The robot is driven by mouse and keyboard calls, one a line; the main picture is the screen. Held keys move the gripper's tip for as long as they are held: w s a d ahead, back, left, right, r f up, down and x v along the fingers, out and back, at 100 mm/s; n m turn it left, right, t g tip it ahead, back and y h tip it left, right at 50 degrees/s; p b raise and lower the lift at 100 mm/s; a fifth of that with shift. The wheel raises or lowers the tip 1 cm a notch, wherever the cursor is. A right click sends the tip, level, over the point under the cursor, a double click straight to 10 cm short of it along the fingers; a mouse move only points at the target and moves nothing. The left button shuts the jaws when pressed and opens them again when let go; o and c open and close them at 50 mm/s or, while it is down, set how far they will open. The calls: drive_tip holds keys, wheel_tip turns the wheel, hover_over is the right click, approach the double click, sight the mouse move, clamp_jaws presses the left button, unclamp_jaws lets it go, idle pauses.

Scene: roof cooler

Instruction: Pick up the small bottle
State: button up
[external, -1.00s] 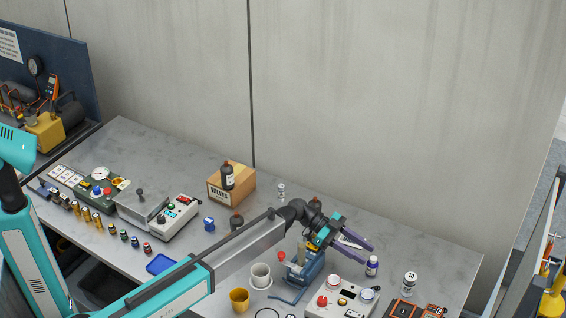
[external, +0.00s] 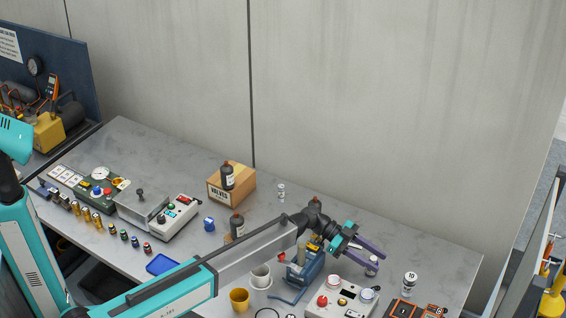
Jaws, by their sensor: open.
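A small bottle (external: 372,261) with a white label stands on the grey bench right of centre. The purple fingers of my gripper (external: 378,264) are open and reach to it, one finger at each side in this view. They hide part of the bottle. I cannot tell whether either finger touches it. The bottle appears upright on the bench.
A blue vise (external: 303,272) stands left of my gripper, and a control box with a red button (external: 323,301) is in front. A white-labelled bottle (external: 410,283) stands to the right. A cardboard box (external: 222,192) is farther back. The bench's back right is clear.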

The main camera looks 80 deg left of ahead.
sight(374, 258)
clamp_jaws()
drive_tip(key=shift+r, duration=0.1)
drive_tip(key=shift+r+b, duration=1.8)
drive_tip(key=shift+r, duration=3.1)
